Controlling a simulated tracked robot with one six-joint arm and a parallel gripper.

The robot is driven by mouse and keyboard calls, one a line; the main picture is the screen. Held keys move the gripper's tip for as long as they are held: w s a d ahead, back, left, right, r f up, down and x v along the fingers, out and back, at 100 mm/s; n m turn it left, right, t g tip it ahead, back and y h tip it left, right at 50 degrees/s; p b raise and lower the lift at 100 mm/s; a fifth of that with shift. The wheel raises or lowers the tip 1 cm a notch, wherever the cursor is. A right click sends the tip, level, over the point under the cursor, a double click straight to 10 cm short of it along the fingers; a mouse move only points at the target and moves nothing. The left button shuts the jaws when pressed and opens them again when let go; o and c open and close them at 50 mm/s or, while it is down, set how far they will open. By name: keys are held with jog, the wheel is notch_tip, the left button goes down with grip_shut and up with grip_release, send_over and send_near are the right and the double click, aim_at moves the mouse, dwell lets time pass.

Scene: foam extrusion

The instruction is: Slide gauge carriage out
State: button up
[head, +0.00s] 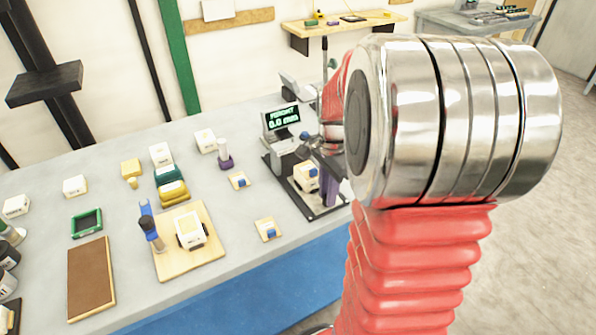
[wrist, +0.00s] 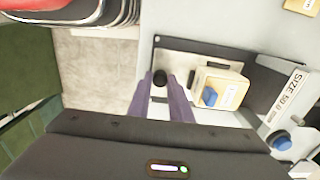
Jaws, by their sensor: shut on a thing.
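The gauge has a screen (head: 283,120) reading 0.0 mm and a dark base plate (head: 318,211), at the table's right end. A cream block with a blue knob (head: 306,176) sits on the gauge; it also shows in the wrist view (wrist: 228,91). My gripper (wrist: 160,82) has its two purple fingers on either side of a black round knob (wrist: 160,75), shut on it. This knob, left of the cream block in the wrist view, appears to be the carriage handle. In the head view my arm hides much of the gripper (head: 330,188) and the knob.
Small wooden pieces (head: 268,229), a green frame (head: 87,222) and a brown panel (head: 91,279) lie on the grey table. Floor shows beyond its right edge.

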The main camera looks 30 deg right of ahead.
jog(key=shift+s, duration=1.25)
jog(key=o, duration=1)
jog(key=shift+a, duration=0.1)
jog(key=shift+c, duration=0.2)
jog(key=shift+r, duration=0.2)
jog(key=shift+r, duration=2.3)
